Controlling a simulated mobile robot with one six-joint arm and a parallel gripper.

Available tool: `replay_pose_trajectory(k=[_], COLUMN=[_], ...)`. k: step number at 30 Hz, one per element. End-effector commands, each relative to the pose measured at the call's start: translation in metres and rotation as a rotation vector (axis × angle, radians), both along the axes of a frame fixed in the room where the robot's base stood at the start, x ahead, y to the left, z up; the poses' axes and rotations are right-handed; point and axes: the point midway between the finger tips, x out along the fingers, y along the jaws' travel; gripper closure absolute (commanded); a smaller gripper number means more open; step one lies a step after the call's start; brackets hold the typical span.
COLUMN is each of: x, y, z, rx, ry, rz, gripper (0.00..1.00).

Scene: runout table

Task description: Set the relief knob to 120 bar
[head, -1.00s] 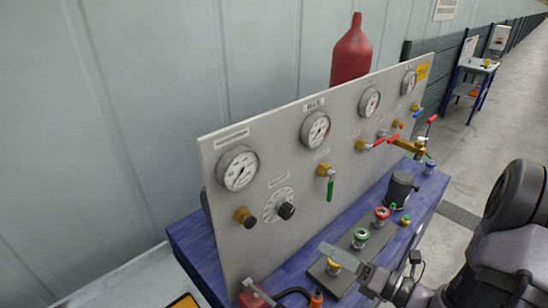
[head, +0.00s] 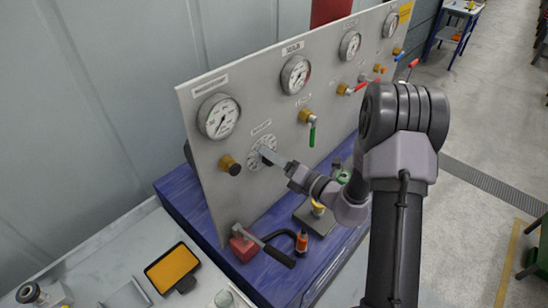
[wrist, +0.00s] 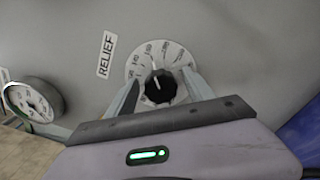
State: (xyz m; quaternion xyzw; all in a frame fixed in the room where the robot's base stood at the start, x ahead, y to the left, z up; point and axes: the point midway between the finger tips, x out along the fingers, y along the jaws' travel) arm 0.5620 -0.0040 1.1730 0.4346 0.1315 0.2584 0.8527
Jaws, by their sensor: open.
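The relief knob (wrist: 160,88) is black and round with a white pointer line. It sits on a pale round scale (wrist: 150,55) beside the label RELIEF (wrist: 106,54) in the wrist view. The small numbers are too blurred to read surely. My gripper (wrist: 162,80) is open, with one finger on each side of the knob. I cannot tell whether the fingers touch it.
A gauge (head: 218,117) is above left of the dial and a brass fitting with a black knob (head: 231,165) is at its lower left. A green-handled valve (head: 312,132) is to the right.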

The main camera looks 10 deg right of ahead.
Motion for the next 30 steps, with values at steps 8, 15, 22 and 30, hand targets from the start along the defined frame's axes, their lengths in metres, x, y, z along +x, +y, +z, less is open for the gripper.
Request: replay_pose_trajectory(k=[8,15,22,30], x=[0.0003,0.0000,-0.0001,-0.0006], y=[0.0002,0.0001,0.0002,0.0007], z=[-0.0001,-0.0002,-0.0008,-0.0022], rx=[0.000,0.000,-0.013,-0.122], ry=[0.000,0.000,-0.008,-0.080], rz=[0.000,0.001,0.001,0.002], gripper=[0.48,0.95,1.00,1.00])
